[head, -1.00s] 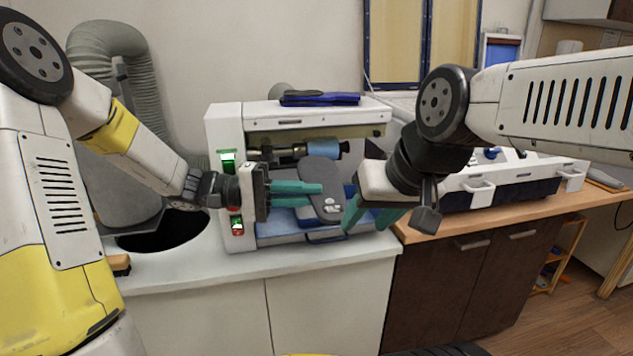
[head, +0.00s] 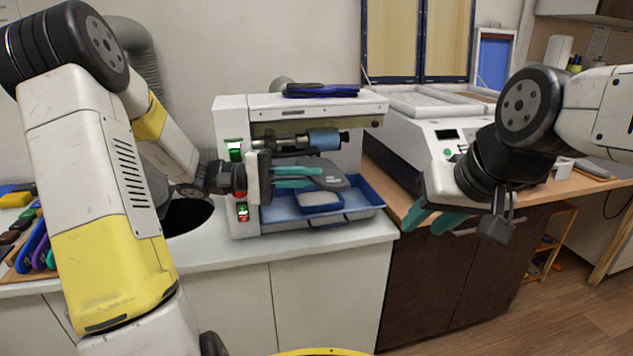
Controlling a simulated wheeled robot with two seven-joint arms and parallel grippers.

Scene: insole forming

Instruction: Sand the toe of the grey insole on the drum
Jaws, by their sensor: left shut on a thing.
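The grey insole (head: 331,179) is held by my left gripper (head: 318,174), whose green fingers are shut on it. The insole lies nearly level over the blue tray, in front of and below the blue drum (head: 324,140), with a visible gap to it. Part of it is hidden by the fingers. The drum sits on a shaft inside the white sanding machine (head: 229,116). My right gripper (head: 434,217) is open and empty, to the right of the machine, over the counter's front edge.
A blue tray (head: 367,199) with a blue block (head: 318,203) in it stands below the drum. A white machine (head: 430,129) stands at the right on the wooden counter. Coloured tools (head: 38,240) lie at far left. A round dark opening (head: 186,216) is left of the sander.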

